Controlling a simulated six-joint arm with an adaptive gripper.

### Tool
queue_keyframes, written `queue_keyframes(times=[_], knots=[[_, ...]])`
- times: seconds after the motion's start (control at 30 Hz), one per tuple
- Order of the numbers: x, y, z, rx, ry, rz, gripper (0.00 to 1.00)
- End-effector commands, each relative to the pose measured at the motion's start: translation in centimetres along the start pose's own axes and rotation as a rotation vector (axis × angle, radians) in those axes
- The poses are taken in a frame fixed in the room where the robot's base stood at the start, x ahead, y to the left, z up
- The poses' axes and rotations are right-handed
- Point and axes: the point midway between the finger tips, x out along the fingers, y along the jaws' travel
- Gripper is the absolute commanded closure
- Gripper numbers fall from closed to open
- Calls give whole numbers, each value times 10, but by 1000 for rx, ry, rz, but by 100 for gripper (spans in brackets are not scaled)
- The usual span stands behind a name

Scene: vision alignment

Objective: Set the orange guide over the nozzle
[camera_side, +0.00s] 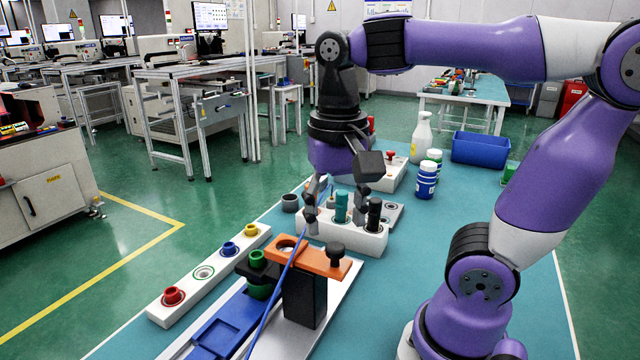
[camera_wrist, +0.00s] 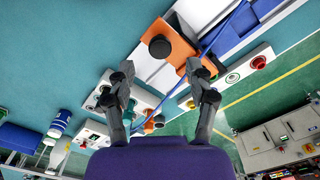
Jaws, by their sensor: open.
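The orange guide (camera_side: 318,262) is a flat plate with a round hole near its left end and a dark knob (camera_side: 335,254) at its right. It lies on a black block (camera_side: 304,297). In the wrist view the guide (camera_wrist: 182,47) shows ahead of the fingers, with the knob (camera_wrist: 159,46) on it. A green cylinder (camera_side: 259,290) with a black collar stands just left of the guide; I cannot tell if it is the nozzle. My gripper (camera_side: 337,207) is open and empty, above and behind the guide. It also shows in the wrist view (camera_wrist: 160,72).
A blue cable (camera_side: 280,275) crosses in front of the guide. A white block (camera_side: 343,238) with teal and black cylinders stands behind it. A white strip (camera_side: 188,308) with red, blue and yellow cups lies left. Bottles (camera_side: 427,180) and a blue bin (camera_side: 482,150) stand farther back.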

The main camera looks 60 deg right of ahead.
Motion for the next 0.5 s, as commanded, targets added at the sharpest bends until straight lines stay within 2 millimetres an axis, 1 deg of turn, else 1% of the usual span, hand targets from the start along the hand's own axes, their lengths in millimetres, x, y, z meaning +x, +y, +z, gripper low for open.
queue_keyframes(times=[0.03,0.1,0.2,0.33,0.5], knots=[[10,1,1,0,-4,4,37],[21,0,0,-1,-2,2,37],[33,0,0,-1,-1,1,37],[41,0,0,-2,1,-1,37],[42,0,0,-2,1,-1,37]])
